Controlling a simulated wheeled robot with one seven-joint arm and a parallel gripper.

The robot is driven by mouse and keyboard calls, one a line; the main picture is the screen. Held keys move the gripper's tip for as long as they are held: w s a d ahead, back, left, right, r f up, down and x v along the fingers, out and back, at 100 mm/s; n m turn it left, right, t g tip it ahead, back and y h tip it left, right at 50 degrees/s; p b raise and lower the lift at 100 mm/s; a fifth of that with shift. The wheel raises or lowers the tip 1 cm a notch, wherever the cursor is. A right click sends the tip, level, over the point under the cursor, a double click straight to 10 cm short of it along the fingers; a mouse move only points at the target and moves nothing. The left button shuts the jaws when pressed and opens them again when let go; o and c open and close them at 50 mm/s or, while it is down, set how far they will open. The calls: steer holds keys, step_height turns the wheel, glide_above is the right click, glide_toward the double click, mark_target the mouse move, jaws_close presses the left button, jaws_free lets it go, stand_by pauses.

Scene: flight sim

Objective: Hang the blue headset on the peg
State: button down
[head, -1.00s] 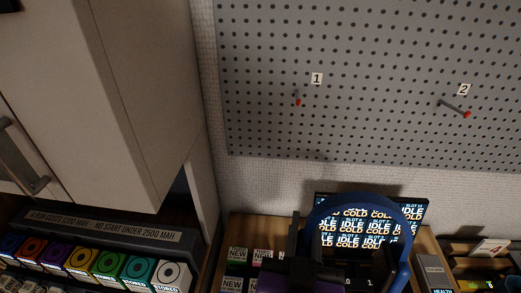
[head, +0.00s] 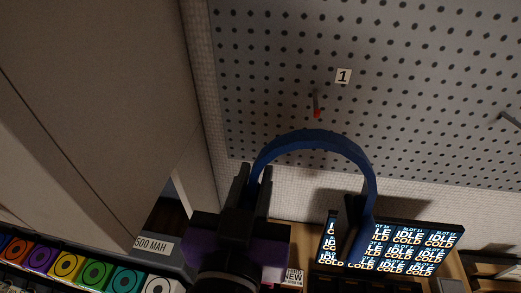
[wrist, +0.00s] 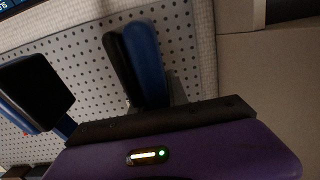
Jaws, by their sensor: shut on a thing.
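The blue headset (head: 318,139) is held up in front of the pegboard, its headband arching upward. My gripper (head: 258,190) is shut on the left side of the headset in the head view. The headset's right side hangs free in front of the screen. In the wrist view my gripper (wrist: 150,105) is closed around a blue part of the headset (wrist: 146,62), and a dark ear pad shows at left. A peg with a red tip (head: 317,108), beside label 1, stands just above the headband in the picture. The two look apart; their depth gap is unclear.
A second peg (head: 510,119) is at the right edge. A lit screen (head: 395,246) stands below the pegboard (head: 430,70). A cabinet (head: 90,90) fills the left side. Several coloured boxes (head: 66,266) line the lower left.

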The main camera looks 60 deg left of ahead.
steer(key=shift+b+x, duration=1.2)
steer(key=shift+x, duration=4.1)
steer(key=shift+s+f, duration=0.1)
steer(key=shift+f, duration=0.15)
steer(key=c, duration=1.2)
jaws_free()
steer(key=b+v, duration=0.1)
steer(key=v, duration=0.6)
steer(key=shift+s+d+b, duration=0.25)
steer(key=shift+d+b, duration=0.05)
steer(key=shift+b, duration=0.05)
